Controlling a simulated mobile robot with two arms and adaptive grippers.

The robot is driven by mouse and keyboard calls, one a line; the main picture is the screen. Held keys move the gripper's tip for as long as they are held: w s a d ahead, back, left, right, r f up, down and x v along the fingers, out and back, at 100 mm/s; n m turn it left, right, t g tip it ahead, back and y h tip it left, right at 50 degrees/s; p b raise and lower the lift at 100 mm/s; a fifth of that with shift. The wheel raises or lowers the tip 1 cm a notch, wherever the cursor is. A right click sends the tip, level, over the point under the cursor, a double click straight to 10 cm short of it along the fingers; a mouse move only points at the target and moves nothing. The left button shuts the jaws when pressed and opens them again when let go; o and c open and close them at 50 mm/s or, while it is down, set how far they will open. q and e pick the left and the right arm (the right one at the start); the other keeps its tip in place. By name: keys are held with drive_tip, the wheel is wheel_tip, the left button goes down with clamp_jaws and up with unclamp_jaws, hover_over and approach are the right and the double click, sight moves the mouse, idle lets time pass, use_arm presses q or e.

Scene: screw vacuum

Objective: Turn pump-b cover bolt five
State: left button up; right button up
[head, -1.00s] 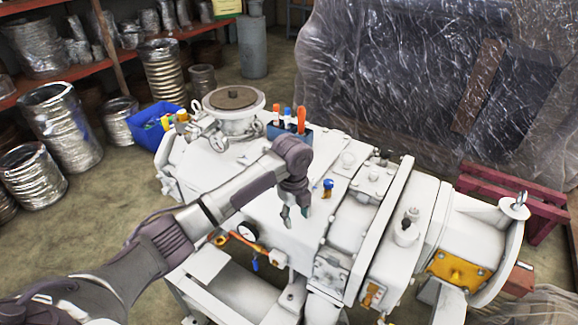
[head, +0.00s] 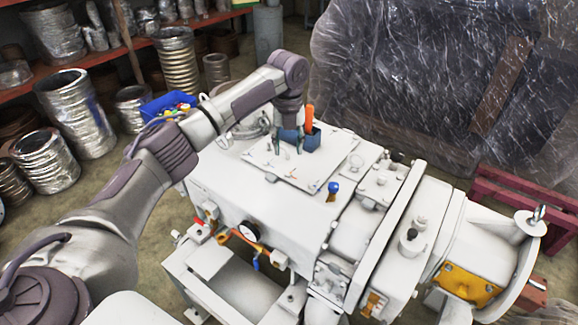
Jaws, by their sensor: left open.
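A white pump assembly fills the middle of the head view, with a flat cover plate (head: 325,163) on its top. Small bolt heads show on the plate, but I cannot tell which is bolt five. My left gripper (head: 289,150) is open and points down over the back of the plate. It is in front of a blue tool holder (head: 311,138) with an orange-handled tool (head: 309,118) standing in it. The gripper hides part of the holder; I cannot tell whether it touches it. My right gripper is not in view.
A pressure gauge (head: 249,231) sticks out of the pump's front side. A blue-capped fitting (head: 334,187) stands on top. A blue bin (head: 168,105) is behind my left arm. Shelves with metal bellows stand at the left, and a plastic-wrapped crate (head: 440,80) stands behind.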

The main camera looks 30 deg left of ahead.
sight(289, 173)
use_arm(q)
wheel_tip(289, 173, down, 8)
drive_tip(key=shift+f+p, duration=0.1)
drive_tip(key=shift+p, duration=0.3)
drive_tip(key=shift+c, duration=0.2)
clamp_jaws()
